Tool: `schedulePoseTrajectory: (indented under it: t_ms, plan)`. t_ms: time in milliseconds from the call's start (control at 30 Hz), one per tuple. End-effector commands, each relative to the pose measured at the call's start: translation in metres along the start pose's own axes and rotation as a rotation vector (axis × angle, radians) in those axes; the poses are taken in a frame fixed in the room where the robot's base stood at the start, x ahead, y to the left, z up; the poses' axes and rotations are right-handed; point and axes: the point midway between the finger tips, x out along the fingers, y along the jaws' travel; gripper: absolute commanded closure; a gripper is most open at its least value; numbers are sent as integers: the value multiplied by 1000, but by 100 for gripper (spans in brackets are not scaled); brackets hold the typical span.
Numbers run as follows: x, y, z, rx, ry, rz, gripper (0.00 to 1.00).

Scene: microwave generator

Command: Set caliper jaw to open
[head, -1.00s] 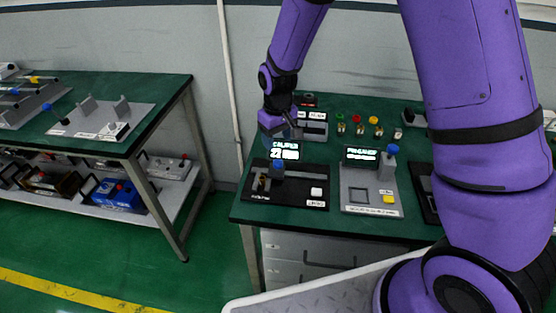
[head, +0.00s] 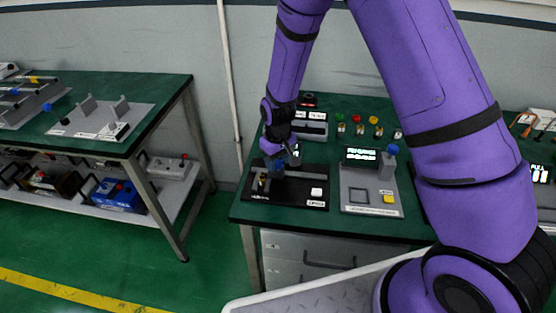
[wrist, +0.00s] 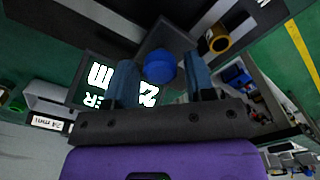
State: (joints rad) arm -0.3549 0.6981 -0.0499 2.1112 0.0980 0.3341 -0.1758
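The caliper station is a black base plate (head: 294,200) at the near left of the right-hand table. Its jaw slider carries a round blue knob (wrist: 160,66). A brass-coloured ring or cylinder (wrist: 216,38) sits beside the slider; it also shows small in the head view (head: 262,182). My gripper (head: 280,163) is low over the slider. In the wrist view my gripper (wrist: 161,80) is open, one finger on each side of the knob with gaps visible. The display (wrist: 112,82) is partly hidden by a finger; my gripper covers most of it in the head view.
A white button (head: 316,192) is at the plate's right. A grey fixture (head: 350,208) with a blue-topped post and yellow button stands to the right. Several coloured knobs line the back. A second table (head: 130,140) stands left, across a floor gap.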

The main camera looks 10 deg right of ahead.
Motion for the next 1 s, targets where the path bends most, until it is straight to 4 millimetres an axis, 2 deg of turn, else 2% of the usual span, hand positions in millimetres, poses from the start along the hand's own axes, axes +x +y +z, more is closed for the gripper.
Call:
schedulePoseTrajectory:
  t_ms: [33,200,367,700,967,1000]
  plan:
    - [0,0,0,0,0,0,62]
    - [0,0,0,0,0,0,100]
    - [0,2,2,1,-1,0,100]
    - [0,30,30,3,-1,0,100]
    - [0,31,31,2,-3,1,100]
    - [0,31,31,2,-3,1,58]
